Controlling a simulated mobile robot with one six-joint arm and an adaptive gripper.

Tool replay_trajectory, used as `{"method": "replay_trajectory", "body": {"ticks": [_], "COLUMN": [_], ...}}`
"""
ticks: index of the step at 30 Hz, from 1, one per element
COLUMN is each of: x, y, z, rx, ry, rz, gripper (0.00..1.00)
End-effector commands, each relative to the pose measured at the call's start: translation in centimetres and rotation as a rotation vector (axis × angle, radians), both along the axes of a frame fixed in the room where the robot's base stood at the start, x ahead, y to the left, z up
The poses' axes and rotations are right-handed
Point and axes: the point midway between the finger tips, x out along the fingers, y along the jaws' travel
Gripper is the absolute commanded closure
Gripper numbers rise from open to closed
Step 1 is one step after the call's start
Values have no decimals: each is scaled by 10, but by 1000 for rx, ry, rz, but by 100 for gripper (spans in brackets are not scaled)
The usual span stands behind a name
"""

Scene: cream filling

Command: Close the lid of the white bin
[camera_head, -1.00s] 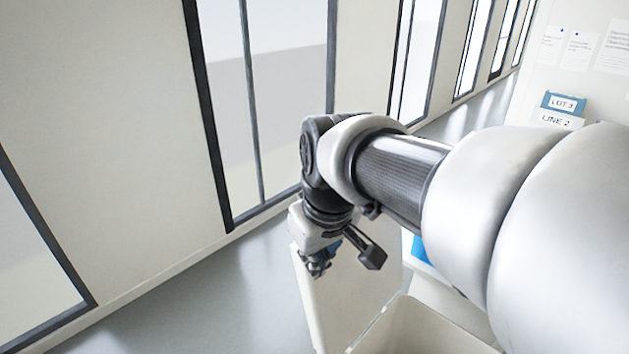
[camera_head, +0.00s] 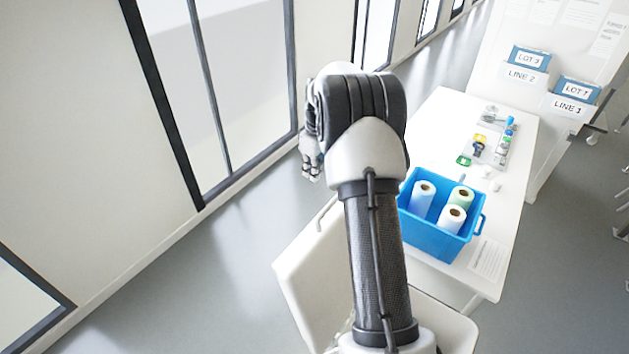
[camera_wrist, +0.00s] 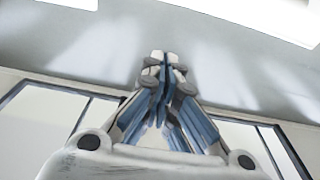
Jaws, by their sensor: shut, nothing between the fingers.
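The white bin (camera_head: 447,316) stands at the bottom of the head view, partly hidden behind my arm. Its white lid (camera_head: 310,268) stands open, raised on the left side of the bin. My gripper (camera_head: 311,176) is above and beyond the lid in the head view, apart from it as far as I can see. In the wrist view my gripper (camera_wrist: 162,60) has its fingers together with nothing between them, over grey floor. The bin and lid cannot be made out in the wrist view.
A white table (camera_head: 507,213) stands right of my arm. It bears a blue crate (camera_head: 433,239) with three rolls and a tray (camera_head: 492,150) of small items. Windows (camera_head: 215,90) line the wall at left. The floor (camera_head: 190,282) left of the lid is clear.

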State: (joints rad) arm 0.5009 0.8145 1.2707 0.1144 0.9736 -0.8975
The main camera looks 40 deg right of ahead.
Motion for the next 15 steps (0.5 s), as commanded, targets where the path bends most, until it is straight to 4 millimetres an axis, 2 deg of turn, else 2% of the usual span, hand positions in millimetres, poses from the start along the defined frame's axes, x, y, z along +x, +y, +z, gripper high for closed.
{"method": "replay_trajectory", "body": {"ticks": [5, 12, 15], "x": [2, 8, 9], "y": [2, 5, 4], "z": [-29, -81, -95], "rx": [2, 2, 0], "ry": [5, 4, 1], "rz": [1, 0, -2], "gripper": [100, 100, 100]}}
